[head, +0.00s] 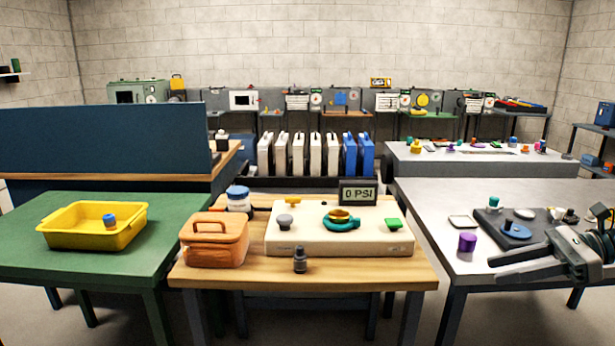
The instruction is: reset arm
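My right gripper (492,270) reaches in from the right edge, over the front of the grey table (462,210) on the right. A dark tray (489,222) with a blue round piece (517,231) lies behind the fingers. The forearm hides part of the table's right side. My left gripper is not in view.
A wooden table (230,282) in the middle holds an orange toolbox (214,245), a white panel (340,246) with coloured knobs and a gauge reading 0 PSI (358,191). A green table (60,265) on the left holds a yellow tray (72,238) with a blue piece (109,221) inside.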

